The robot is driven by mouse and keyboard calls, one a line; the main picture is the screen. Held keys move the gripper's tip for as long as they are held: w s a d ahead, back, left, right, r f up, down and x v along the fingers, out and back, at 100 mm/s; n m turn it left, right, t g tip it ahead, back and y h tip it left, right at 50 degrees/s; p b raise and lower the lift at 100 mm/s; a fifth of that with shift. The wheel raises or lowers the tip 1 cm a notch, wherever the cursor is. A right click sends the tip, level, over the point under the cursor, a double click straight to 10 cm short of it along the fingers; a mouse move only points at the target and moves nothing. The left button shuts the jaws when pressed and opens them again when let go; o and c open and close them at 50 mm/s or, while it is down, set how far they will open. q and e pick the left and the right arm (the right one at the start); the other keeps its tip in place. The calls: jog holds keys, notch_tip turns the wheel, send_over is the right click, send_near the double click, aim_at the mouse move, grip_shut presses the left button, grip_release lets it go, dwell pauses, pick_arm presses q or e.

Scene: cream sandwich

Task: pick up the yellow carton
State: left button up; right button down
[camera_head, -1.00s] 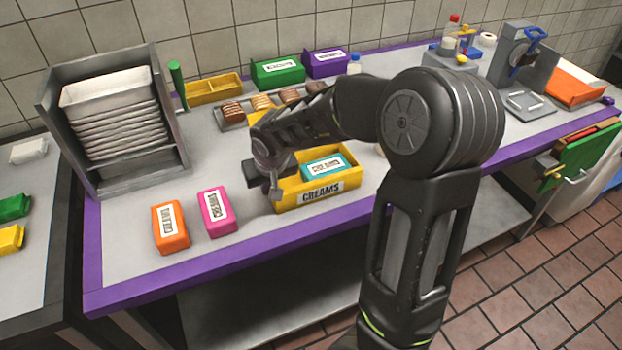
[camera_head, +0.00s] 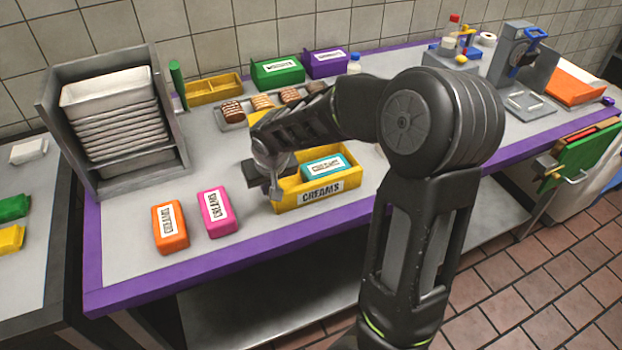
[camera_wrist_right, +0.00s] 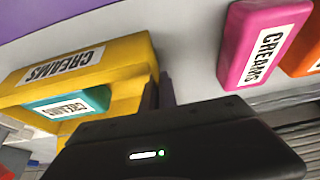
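A yellow open bin (camera_head: 331,197) marked CREAMS stands on the work table, with a teal carton (camera_head: 325,166) inside. It also shows in the right wrist view (camera_wrist_right: 118,57). A yellow patch (camera_head: 256,117) shows behind my right arm; I cannot tell if it is a carton. A small yellow carton (camera_head: 10,240) lies on the left counter by a green one. My right gripper (camera_head: 268,182) is at the bin's left end. In the right wrist view its dark fingers (camera_wrist_right: 159,92) look close together beside the bin's yellow wall. Nothing is clearly held. My left gripper is out of view.
An orange carton (camera_head: 170,227) and a pink carton (camera_head: 217,212) lie left of the bin. A rack of white trays (camera_head: 110,105) stands behind them. Green (camera_head: 277,71) and purple (camera_head: 325,62) boxes stand at the back.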

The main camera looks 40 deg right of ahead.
dwell(0.4)
notch_tip(320, 180, up, 10)
jog(key=shift+b, duration=0.3)
dwell(0.8)
